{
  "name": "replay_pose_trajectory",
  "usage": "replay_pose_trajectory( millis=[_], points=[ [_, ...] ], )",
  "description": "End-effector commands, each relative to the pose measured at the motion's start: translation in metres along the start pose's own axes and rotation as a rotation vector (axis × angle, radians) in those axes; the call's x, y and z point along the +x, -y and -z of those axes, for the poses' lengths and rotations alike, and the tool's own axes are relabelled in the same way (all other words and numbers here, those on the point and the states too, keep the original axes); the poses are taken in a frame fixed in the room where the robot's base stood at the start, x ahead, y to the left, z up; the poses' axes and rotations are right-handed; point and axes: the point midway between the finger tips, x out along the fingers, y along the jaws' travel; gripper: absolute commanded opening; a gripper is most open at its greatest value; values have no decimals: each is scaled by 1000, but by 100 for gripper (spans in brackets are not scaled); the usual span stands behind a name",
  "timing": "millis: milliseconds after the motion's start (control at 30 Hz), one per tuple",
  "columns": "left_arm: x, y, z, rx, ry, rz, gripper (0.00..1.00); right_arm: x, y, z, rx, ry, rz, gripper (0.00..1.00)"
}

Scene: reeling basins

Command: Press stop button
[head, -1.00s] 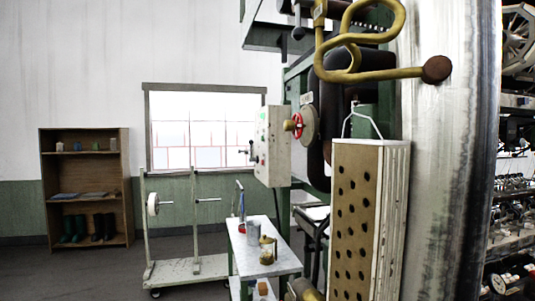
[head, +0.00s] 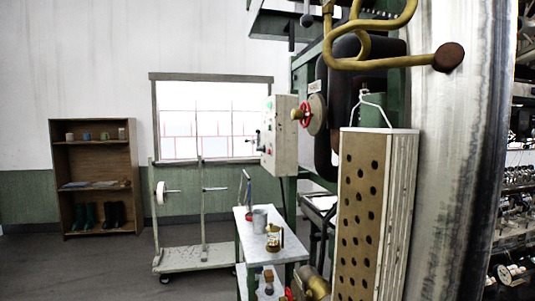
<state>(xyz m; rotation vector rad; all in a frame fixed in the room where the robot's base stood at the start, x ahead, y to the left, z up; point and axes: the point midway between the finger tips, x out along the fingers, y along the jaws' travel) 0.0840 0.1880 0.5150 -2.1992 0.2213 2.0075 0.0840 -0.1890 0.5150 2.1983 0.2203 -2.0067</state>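A pale grey control box (head: 280,137) is mounted on the green machine frame, left of the brass valve with a red wheel. Small buttons and a dark lever show on its left-facing side, seen at a steep angle. A small red spot and a small green spot show on that side, but I cannot tell which one is the stop button. Neither of my grippers is in the head view.
A large pale cylinder (head: 452,170) and a perforated box (head: 362,215) stand close on the right. A white cart (head: 265,247) with a metal cup (head: 260,220) stands below the control box. A wheeled rack (head: 195,257) and a wooden shelf (head: 94,170) stand farther left. Open floor lies at lower left.

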Motion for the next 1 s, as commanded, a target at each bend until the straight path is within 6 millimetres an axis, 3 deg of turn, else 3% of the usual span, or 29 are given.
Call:
replay_pose_trajectory(
  millis=[33,133,167,1000],
  points=[
    [0,0,0,0,-1,0,28,0,0,0,0,-1,0,50],
    [0,0,1,0,-1,0,1,0,0,1,0,-1,0,50],
    [0,0,1,0,-2,0,0,0,0,1,0,-1,0,50],
    [0,1,2,0,-3,1,0,0,0,1,0,-2,0,50]
  ],
)
